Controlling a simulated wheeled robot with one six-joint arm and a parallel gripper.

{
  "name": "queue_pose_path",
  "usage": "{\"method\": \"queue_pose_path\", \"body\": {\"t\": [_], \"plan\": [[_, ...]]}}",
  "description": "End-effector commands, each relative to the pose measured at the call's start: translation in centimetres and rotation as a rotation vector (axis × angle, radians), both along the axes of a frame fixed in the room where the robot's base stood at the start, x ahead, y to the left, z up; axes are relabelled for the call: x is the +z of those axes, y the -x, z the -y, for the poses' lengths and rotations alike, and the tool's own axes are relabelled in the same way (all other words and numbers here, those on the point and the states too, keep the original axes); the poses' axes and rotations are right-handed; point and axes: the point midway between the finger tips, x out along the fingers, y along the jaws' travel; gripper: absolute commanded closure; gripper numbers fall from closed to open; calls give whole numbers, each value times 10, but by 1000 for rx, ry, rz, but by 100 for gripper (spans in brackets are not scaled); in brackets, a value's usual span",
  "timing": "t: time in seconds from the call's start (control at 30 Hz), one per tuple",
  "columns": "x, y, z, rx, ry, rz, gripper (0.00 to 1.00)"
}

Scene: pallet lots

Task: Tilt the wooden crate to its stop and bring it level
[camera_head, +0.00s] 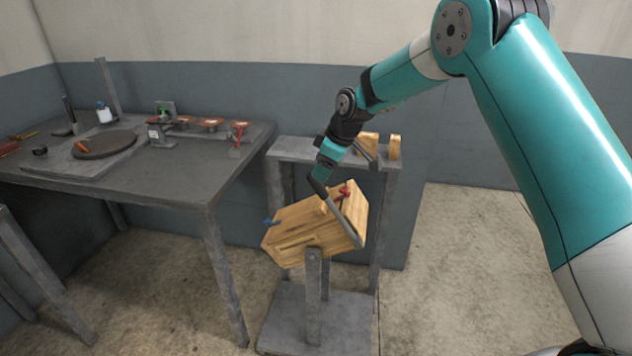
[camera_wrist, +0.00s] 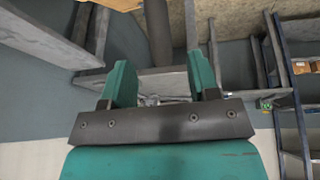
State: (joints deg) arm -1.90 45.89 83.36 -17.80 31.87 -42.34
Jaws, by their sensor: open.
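The wooden crate (camera_head: 291,222) is tilted on a grey post stand (camera_head: 313,300), with its left end lower than its right. A grey bar (camera_head: 347,222) slants across its right side. A red piece (camera_head: 344,191) sits at its upper right and a blue pointed piece (camera_head: 271,222) at its left. My gripper (camera_head: 322,178) is close above the crate's upper edge, by the bar's top end; I cannot tell whether it touches. A wooden edge shows at the top there.
A grey workbench (camera_head: 180,190) on the left holds a round dark plate (camera_head: 104,145), a white bottle (camera_head: 104,112) and several small copper-coloured items. A grey frame (camera_head: 300,150) with wooden blocks stands behind the crate. Floor to the right (camera_head: 465,240) is clear.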

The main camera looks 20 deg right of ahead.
Motion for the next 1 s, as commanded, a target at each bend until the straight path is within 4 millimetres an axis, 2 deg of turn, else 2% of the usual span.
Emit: {"method": "queue_pose_path", "body": {"t": [0.1,0.3,0.47,0.73,0.77,0.9,1.0], "plan": [[-24,-7,-8,1,0,-3,45],[-51,-16,-16,1,1,-1,45],[-61,-18,-19,1,0,0,45],[-62,-19,-19,0,0,0,45],[-62,-19,-19,0,0,0,47],[-62,-19,-19,0,0,0,79],[-62,-19,-19,0,0,0,100]]}}
